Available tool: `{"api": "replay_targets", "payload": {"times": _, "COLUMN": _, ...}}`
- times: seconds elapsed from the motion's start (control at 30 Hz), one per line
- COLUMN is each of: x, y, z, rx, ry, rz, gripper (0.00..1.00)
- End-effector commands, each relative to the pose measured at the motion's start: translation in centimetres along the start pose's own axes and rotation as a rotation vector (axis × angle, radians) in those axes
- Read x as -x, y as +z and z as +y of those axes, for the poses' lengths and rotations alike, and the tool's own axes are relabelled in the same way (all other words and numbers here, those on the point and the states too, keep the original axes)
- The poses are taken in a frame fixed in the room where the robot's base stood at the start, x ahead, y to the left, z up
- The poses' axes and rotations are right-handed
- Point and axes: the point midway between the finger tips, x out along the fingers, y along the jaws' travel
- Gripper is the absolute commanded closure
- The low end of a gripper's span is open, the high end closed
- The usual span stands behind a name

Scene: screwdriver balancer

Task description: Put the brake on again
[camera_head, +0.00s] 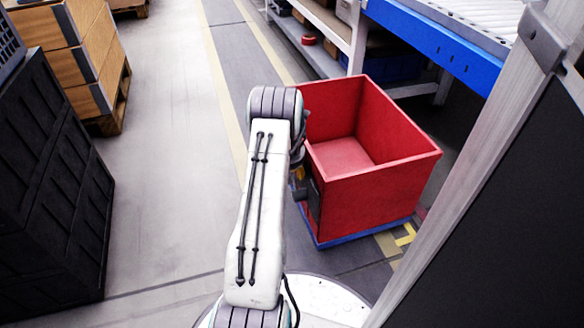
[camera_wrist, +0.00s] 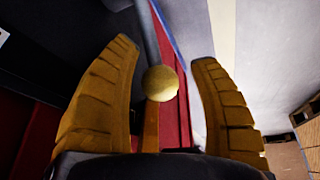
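In the wrist view a round brass knob (camera_wrist: 160,83) sits on an orange stem (camera_wrist: 151,127), which looks like the brake lever. My gripper (camera_wrist: 164,52) is open, with one ridged yellow finger on each side of the knob. Gaps show between the knob and both fingers, so it is not gripped. In the head view my arm reaches to the left side of a red open bin (camera_head: 372,190) on a blue base (camera_head: 345,235). My gripper is mostly hidden behind the arm there, and the knob cannot be made out. The bin looks empty.
A black crate (camera_head: 50,200) stands at the left, with cardboard boxes (camera_head: 75,50) on a pallet behind it. A shelf and a blue-edged roller conveyor (camera_head: 440,42) are behind the bin. A grey post (camera_head: 480,160) stands close at the right. The floor aisle (camera_head: 165,130) is clear.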

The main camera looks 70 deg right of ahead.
Motion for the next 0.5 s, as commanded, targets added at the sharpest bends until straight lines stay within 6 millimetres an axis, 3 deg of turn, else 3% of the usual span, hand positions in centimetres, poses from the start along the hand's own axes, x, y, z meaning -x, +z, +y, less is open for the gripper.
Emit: {"api": "replay_targets", "payload": {"times": 0.5, "x": 0.02, "y": -0.04, "z": -0.04, "rx": 0.0, "ry": 0.0, "rz": 0.001, "gripper": 0.92}}
